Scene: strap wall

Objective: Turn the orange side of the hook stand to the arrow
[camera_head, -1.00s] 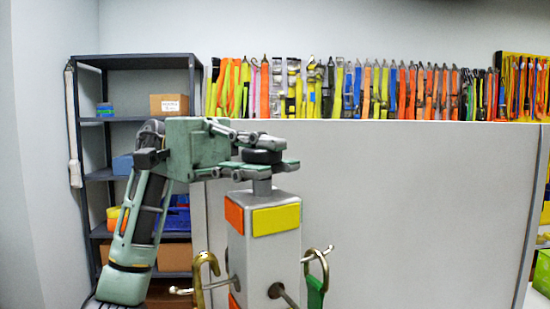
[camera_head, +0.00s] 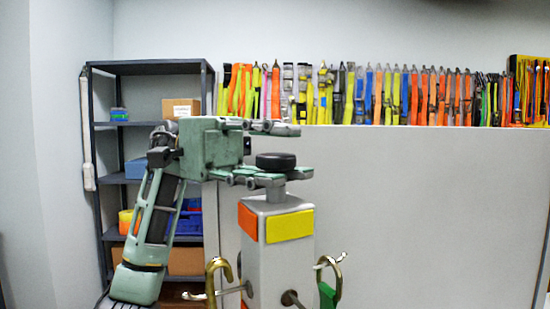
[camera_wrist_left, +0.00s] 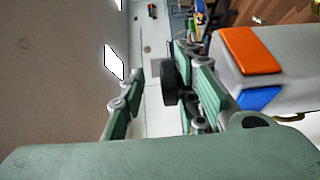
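The hook stand (camera_head: 270,262) is a grey square post with a black knob (camera_head: 276,161) on a short stem. In the head view its orange panel (camera_head: 247,222) is on the narrow left face and a yellow panel (camera_head: 289,226) is on the broader front face. The wrist view shows an orange panel (camera_wrist_left: 250,50) and a blue panel (camera_wrist_left: 258,97). My left gripper (camera_head: 293,150) is open, one finger above and one below the knob's level, with a clear gap above the knob. The arrow and my right gripper are not in view.
Metal hooks hang from the stand's rods, a brass one (camera_head: 217,275) at left and one with a green strap (camera_head: 327,293) at right. A white panel (camera_head: 420,200) stands behind, with colourful straps above it. A dark shelf (camera_head: 150,68) with boxes is at left.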

